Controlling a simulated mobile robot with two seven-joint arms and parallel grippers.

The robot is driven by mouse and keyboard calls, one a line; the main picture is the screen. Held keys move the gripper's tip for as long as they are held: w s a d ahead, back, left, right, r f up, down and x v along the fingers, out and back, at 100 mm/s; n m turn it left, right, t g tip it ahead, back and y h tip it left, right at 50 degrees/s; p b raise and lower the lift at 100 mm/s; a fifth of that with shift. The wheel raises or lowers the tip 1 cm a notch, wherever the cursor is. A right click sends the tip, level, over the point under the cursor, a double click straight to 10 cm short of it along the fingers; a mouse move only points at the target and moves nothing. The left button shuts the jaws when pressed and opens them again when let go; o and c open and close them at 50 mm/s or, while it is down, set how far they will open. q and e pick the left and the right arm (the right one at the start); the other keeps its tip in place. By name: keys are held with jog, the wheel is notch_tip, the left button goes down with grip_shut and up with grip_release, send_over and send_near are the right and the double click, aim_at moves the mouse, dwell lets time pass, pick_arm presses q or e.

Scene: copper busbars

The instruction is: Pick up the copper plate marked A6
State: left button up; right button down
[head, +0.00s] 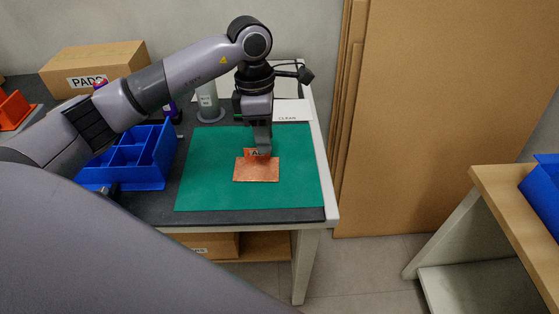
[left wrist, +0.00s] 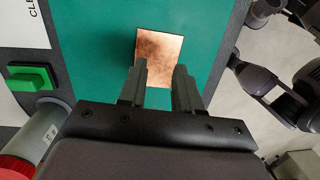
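A copper plate (head: 257,170) lies on the green mat (head: 205,160). An upright orange-copper piece (head: 249,154) stands at its far edge; its black marking begins with what looks like "A", and the rest is hidden by a finger. The plate also shows in the left wrist view (left wrist: 160,58). My left gripper (head: 262,152) points down at the plate's far edge. In the left wrist view its fingers (left wrist: 160,82) are apart, with the plate's near edge between and beyond them. I cannot tell whether they touch it. My right gripper is not in view.
A blue divided bin (head: 150,160) stands left of the mat. A grey cylinder (head: 209,103) and a white "CLEAN" card (head: 292,111) are behind it. A "PADS" box (head: 100,66) is at the back left. The mat around the plate is clear.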

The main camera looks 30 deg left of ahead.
aim_at(253, 149)
pick_arm(q)
jog(key=shift+y, duration=0.6)
jog(key=a+f, duration=0.2)
jog(key=f, duration=0.1)
jog(key=w+a+f, duration=0.1)
jog(key=f, duration=0.1)
jog(key=shift+w+a+f, duration=0.1)
jog(key=shift+a+f, duration=0.15)
jog(key=shift+a, duration=0.1)
jog(key=shift+f, duration=0.3)
grip_shut()
